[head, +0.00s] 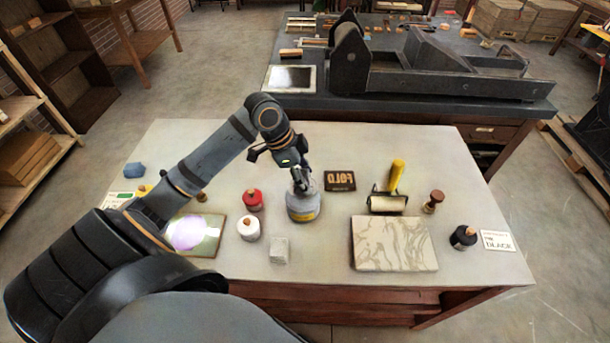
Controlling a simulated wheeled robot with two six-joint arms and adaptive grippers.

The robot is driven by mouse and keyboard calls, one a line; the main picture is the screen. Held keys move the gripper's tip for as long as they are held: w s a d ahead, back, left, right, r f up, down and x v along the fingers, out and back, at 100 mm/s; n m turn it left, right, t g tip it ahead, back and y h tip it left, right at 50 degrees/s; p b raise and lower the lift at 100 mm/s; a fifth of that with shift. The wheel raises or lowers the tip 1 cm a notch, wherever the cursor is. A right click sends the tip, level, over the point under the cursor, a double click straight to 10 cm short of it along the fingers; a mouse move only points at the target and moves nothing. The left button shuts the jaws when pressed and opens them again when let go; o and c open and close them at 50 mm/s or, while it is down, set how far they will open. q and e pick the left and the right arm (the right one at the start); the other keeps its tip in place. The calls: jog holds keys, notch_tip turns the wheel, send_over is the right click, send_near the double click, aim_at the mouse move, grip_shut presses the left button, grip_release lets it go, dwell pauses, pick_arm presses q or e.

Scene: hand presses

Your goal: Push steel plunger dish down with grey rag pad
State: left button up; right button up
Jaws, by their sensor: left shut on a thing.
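A squat grey plunger can (304,208) with a yellow band stands upright near the middle of the table. Its steel dish top is mostly hidden under my left gripper. My left gripper (301,184) points down over the can from above, with its fingers shut on a small grey thing, which looks like the grey rag pad. The pad is too small and covered to make out clearly. It is right at the dish, but I cannot tell whether it touches or how far down the dish is. My right gripper is not in view.
A red-topped jar (252,200), a white jar (247,229) and a pale grey block (280,250) stand close left of the can. A dark FOLD plate (339,180), roller (388,201), marbled slab (395,244) and black jar (463,238) lie to the right.

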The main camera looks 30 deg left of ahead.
pick_arm(q)
jog(key=shift+f+b, duration=0.45)
jog(key=shift+f, duration=0.5)
dwell(0.6)
jog(key=shift+f+p, duration=0.1)
jog(key=shift+p, duration=0.2)
dwell(1.3)
notch_tip(320, 180, up, 7)
jog(key=p, duration=0.8)
dwell(0.3)
